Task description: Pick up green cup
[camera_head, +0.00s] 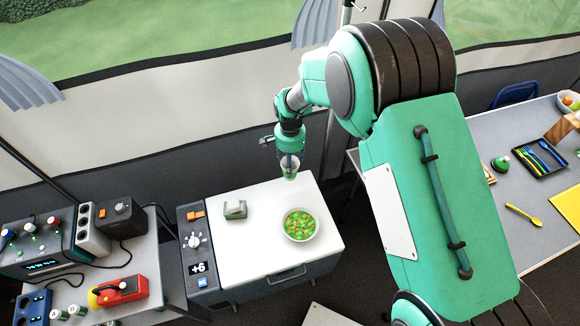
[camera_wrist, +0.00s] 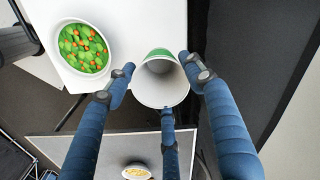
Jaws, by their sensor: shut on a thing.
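The green cup (camera_head: 289,172) shows at the back edge of the white counter top in the head view, under my gripper (camera_head: 289,158). In the wrist view the cup (camera_wrist: 160,90) is seen from above, its pale inside empty and a green patch on it. The blue fingers of my gripper (camera_wrist: 159,76) are around the cup, with one on each side and a third at its near side. My gripper is shut on the cup. I cannot tell whether the cup's base touches the counter, as its underside is hidden.
A white bowl of green and orange pieces (camera_head: 300,225) stands near the cup on the white counter top (camera_head: 255,262). A small grey-green holder (camera_head: 235,210) is to its left. A table (camera_head: 483,225) with a yellow spoon (camera_head: 524,215) and cutlery tray (camera_head: 540,158) is at right.

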